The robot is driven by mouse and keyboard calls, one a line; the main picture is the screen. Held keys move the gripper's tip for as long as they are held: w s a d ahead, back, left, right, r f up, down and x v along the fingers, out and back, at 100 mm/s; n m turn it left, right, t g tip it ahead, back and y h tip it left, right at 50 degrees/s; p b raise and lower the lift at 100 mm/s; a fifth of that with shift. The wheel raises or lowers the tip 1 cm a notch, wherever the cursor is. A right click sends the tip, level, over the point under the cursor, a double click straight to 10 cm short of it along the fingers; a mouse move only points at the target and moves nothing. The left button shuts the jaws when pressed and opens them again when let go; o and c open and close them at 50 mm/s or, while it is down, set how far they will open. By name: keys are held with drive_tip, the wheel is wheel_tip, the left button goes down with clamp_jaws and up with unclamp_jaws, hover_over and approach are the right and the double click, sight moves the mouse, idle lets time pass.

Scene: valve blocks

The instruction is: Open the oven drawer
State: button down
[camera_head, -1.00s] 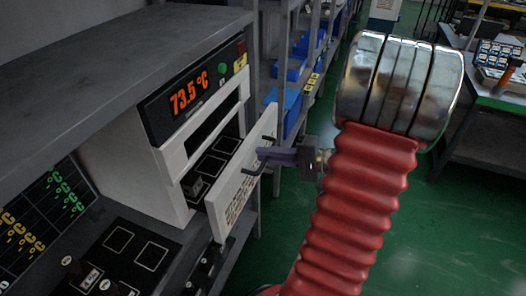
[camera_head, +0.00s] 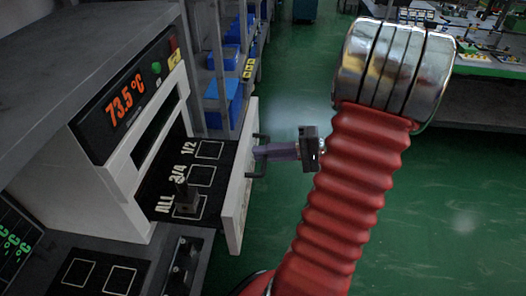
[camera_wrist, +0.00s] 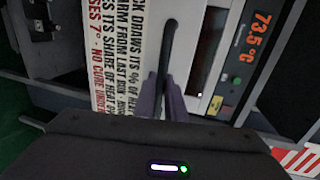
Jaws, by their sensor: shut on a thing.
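The white oven (camera_head: 118,178) stands on the bench at the left, with a display reading 73.5 °C. Its drawer (camera_head: 237,190) is pulled well out, and its dark floor shows squares marked ALL, 3/4 and 1/2. My gripper (camera_head: 262,152) is shut on the black drawer handle (camera_head: 258,172) at the front of the drawer. In the wrist view the purple fingers (camera_wrist: 162,95) close around the handle (camera_wrist: 168,50), beside the drawer front with red and black print (camera_wrist: 115,60).
Grey shelves with blue bins (camera_head: 222,103) stand behind the oven. A bench with small items (camera_head: 490,40) is at the back right. Marked black squares (camera_head: 98,275) lie on the bench below the oven. The green floor is clear to the right.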

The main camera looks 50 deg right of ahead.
drive_tip(key=shift+f, duration=0.2)
drive_tip(key=c, duration=1.8)
unclamp_jaws()
drive_tip(key=shift+r, duration=0.1)
drive_tip(key=v, duration=1.3)
drive_tip(key=shift+s+d, duration=0.25)
drive_tip(key=shift+s, duration=0.05)
